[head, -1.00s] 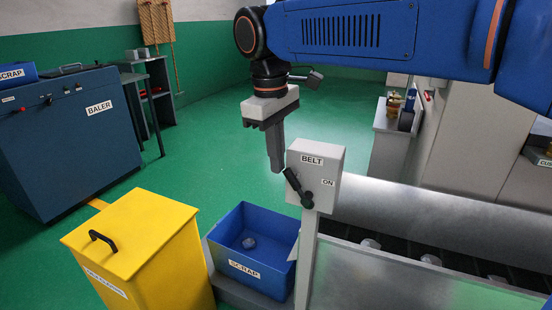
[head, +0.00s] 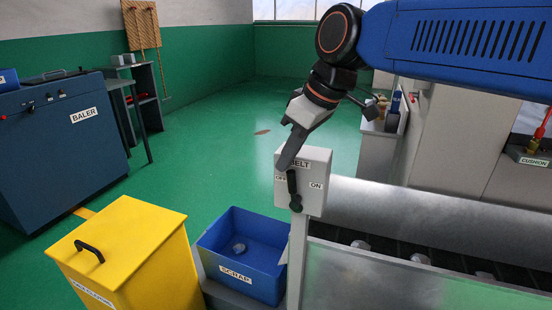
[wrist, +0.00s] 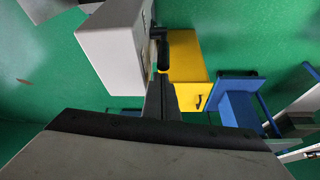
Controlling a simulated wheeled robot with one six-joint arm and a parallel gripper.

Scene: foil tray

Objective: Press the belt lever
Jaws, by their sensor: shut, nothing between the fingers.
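The grey belt box (head: 317,165) stands on a post at the front end of the conveyor, with OFF and ON labels on its face. Its black lever (head: 293,190) hangs nearly straight down between the two labels. My gripper (head: 281,167) is shut and empty, its fingers slanting down in front of the box at the upper left of the lever, covering part of the BELT label. In the wrist view the fingertips (wrist: 160,88) are close to the lever's end (wrist: 163,56), beside the box (wrist: 112,45); I cannot tell whether they touch it.
A yellow bin (head: 128,255) and a blue scrap tray (head: 265,285) stand left of the post. The metal conveyor (head: 430,215) runs off to the right with several pieces on it. A blue baler (head: 55,150) is at the far left. Green floor behind is open.

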